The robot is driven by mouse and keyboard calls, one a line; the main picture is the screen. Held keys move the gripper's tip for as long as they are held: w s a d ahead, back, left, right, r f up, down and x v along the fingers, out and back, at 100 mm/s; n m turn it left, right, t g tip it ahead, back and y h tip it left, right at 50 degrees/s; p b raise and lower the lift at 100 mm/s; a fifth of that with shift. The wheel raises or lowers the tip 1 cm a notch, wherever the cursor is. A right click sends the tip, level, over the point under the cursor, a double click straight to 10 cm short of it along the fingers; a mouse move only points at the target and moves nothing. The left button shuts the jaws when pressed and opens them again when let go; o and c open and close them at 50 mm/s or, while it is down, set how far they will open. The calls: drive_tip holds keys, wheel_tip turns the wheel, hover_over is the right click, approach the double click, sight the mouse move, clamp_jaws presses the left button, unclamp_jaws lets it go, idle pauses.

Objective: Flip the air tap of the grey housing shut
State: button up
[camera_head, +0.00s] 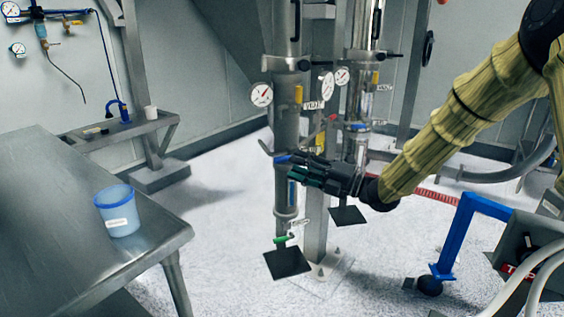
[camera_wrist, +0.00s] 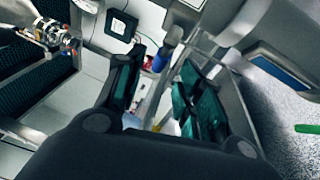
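The front grey housing (camera_head: 286,115) is a vertical metal column in the head view, with a round gauge and a label beside it. It carries a yellow handle (camera_head: 299,94) near the gauge, a blue handle (camera_head: 283,158) at mid height and a green handle (camera_head: 286,238) near its foot. I cannot tell for sure which is the air tap. My gripper (camera_head: 295,170) is in front of the column at the blue handle's height; contact cannot be told. In the wrist view my gripper (camera_wrist: 165,75) has its fingers apart, with a blue part (camera_wrist: 161,59) seen beyond the gap.
A second column (camera_head: 360,100) with its own gauge stands close behind to the right. A steel table (camera_head: 60,220) with a blue-rimmed tub (camera_head: 116,212) is at left. A blue frame (camera_head: 462,225) stands at right. The floor between table and columns is clear.

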sight(285, 161)
drive_tip(key=shift+x, duration=2.75)
clamp_jaws()
